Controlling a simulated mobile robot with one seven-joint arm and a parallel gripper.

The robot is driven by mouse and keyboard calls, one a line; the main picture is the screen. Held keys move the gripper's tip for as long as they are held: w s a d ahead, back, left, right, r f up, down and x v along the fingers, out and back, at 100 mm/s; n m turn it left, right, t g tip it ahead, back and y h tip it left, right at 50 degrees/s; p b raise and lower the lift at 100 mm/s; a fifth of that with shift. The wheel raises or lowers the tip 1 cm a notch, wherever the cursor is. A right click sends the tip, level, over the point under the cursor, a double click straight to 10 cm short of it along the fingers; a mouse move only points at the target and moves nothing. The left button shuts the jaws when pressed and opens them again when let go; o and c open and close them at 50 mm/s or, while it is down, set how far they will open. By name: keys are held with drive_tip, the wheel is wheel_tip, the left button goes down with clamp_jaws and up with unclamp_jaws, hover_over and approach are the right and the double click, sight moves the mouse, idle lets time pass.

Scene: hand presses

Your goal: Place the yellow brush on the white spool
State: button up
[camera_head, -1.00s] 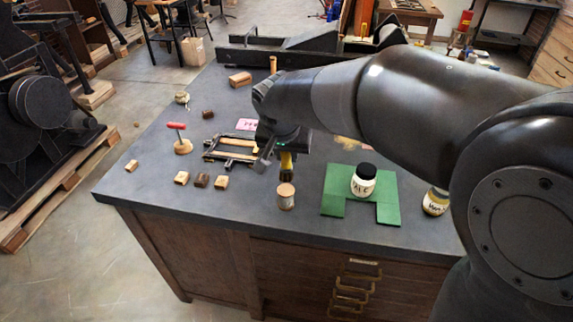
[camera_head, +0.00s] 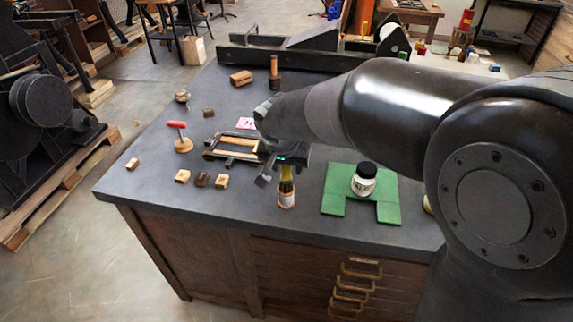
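My gripper (camera_head: 284,168) is over the front middle of the dark worktop, shut on the yellow brush (camera_head: 286,173). The brush hangs upright, yellow handle up and dark end down. A small pale cylinder with a tan top, which looks like the white spool (camera_head: 287,202), stands directly below. The brush's dark end overlaps the spool's top in this view; I cannot tell whether they touch. The gripper's body and my arm hide the brush's upper part.
A green mat (camera_head: 333,206) with a labelled jar (camera_head: 364,179) lies to the right. The worktop's front edge is close below the spool.

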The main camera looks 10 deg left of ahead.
drive_tip(key=shift+r, duration=0.1)
drive_tip(key=v, duration=1.2)
drive_tip(key=s+d+r, duration=0.1)
drive_tip(key=s+d, duration=0.1)
drive_tip(key=d, duration=0.6)
drive_tip(key=s+d, duration=0.3)
drive_tip(key=d, duration=0.5)
drive_tip(key=s+d+f+t, duration=0.1)
drive_tip(key=s+d+f, duration=0.2)
drive_tip(key=s+d, duration=0.7)
drive_tip(key=shift+d+f, duration=0.25)
drive_tip(key=shift+f, duration=0.05)
